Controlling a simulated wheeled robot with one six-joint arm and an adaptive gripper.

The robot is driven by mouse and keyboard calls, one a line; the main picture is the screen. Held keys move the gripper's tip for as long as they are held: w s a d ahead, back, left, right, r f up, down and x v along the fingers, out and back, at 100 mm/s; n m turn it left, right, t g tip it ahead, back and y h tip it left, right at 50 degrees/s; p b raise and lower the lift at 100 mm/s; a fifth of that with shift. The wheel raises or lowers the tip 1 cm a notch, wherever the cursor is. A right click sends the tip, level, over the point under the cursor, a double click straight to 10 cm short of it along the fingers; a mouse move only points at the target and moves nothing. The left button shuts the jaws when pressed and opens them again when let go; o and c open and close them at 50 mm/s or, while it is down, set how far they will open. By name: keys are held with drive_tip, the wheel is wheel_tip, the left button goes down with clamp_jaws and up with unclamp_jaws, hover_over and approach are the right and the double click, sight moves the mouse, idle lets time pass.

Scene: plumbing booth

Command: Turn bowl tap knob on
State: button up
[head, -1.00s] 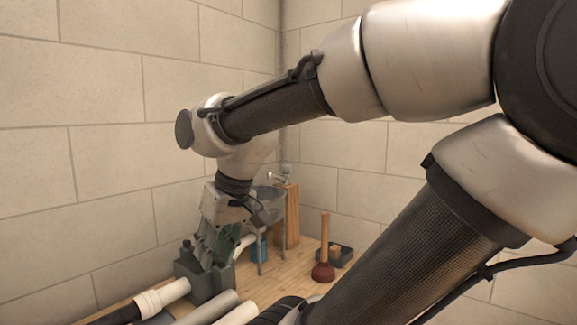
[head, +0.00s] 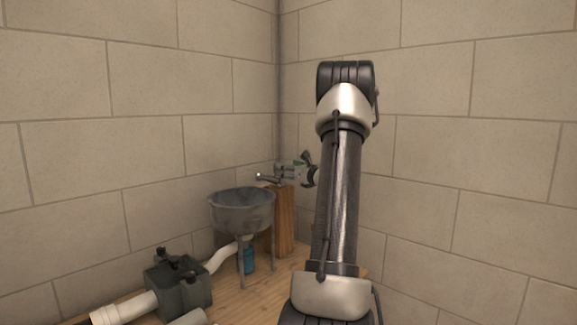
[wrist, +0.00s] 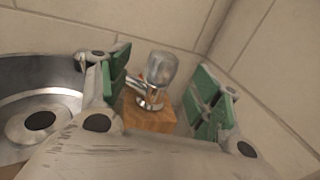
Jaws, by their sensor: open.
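The tap knob (wrist: 161,67), a cloudy grey cap on a chrome tap body (wrist: 149,101), stands upright on a wooden post (wrist: 150,119) in the wrist view. My gripper (wrist: 163,88) is open, with green finger pads to the left and right of the knob. Gaps show on both sides, and I see no contact. The metal bowl (wrist: 40,75) lies to the left. In the head view, my gripper (head: 281,172) is at the tap beside the bowl (head: 242,212), above the wooden post (head: 284,226). The knob is hard to make out there.
A grey-green box (head: 178,287) with dark knobs stands on the wooden bench (head: 243,292) at front left, with white pipes (head: 125,309) beside it. A blue container (head: 249,262) is under the bowl. Tiled walls meet close behind the tap.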

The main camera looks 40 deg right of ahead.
drive_tip(key=w, duration=0.2)
drive_tip(key=w+d, duration=0.1)
drive_tip(key=w, duration=0.4)
drive_tip(key=shift+w+d, duration=0.3)
drive_tip(key=c, duration=1)
